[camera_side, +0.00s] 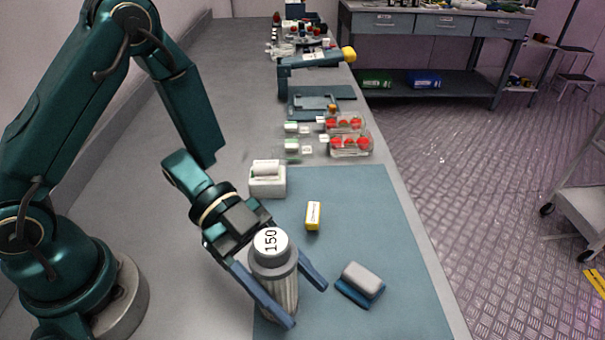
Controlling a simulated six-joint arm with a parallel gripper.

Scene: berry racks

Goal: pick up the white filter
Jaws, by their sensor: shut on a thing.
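The white filter (270,242) is an upright cylinder with a white top marked "150" and a ribbed grey body. It is at the near end of the blue-grey mat (385,220). My gripper (303,305) is shut on it, with one blue finger on each side of the body. The filter's base is partly hidden behind the left finger, so I cannot tell if it touches the mat.
A grey-and-blue block (362,281) lies close to the right finger. A small yellow box (313,216) and a white holder with a roll (267,180) stand farther back. Clear boxes of red berries (350,144) are beyond the mat. The mat's right side is clear.

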